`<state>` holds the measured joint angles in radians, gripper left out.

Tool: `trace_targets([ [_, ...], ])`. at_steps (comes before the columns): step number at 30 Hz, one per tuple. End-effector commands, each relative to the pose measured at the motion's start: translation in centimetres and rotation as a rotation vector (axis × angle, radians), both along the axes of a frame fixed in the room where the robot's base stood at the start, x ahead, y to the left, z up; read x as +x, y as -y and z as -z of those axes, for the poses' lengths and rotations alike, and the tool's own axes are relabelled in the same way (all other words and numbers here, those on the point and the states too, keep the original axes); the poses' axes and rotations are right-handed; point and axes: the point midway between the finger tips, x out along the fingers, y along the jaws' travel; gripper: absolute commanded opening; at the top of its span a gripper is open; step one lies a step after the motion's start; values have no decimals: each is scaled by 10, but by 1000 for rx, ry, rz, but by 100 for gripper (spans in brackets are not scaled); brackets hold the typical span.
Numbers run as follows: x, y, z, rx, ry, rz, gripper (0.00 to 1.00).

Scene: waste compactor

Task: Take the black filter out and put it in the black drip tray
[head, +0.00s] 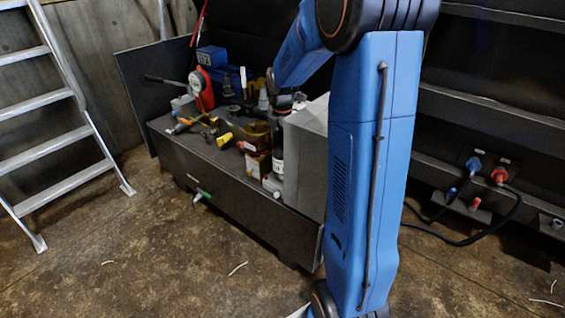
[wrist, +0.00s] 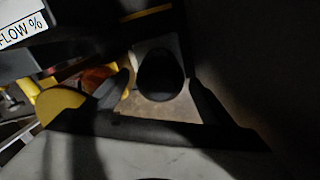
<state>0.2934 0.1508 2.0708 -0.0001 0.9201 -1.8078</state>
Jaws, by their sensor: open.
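In the wrist view, a dark rounded object (wrist: 160,72), which looks like the black filter, shows between the two fingers of my gripper (wrist: 158,80). The fingers are spread, with a gap on each side of it; its depth is hard to judge. In the head view my arm reaches over the crowded bench, and the gripper end is mostly hidden among the bench items. I cannot pick out the black drip tray in either view.
The dark bench (head: 235,190) holds several tools, a red gauge-like item (head: 201,90) and a grey box (head: 307,155) close to my arm. A "FLOW %" label (wrist: 20,27) and a yellow part (wrist: 60,105) show at the wrist view's left. A ladder (head: 45,100) stands left.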

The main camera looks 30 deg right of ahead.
Motion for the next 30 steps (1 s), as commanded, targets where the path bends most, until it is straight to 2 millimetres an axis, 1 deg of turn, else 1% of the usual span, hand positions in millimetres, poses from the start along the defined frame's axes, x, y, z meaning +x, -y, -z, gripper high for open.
trace_targets([
  [6,0,0,0,0,0,215,77],
  [9,0,0,0,0,0,287,77],
  [16,0,0,0,0,0,378,77],
  [24,0,0,0,0,-1,648,77],
  [27,-2,0,1,0,-3,727,77],
  [30,-3,-1,1,1,-6,770,77],
])
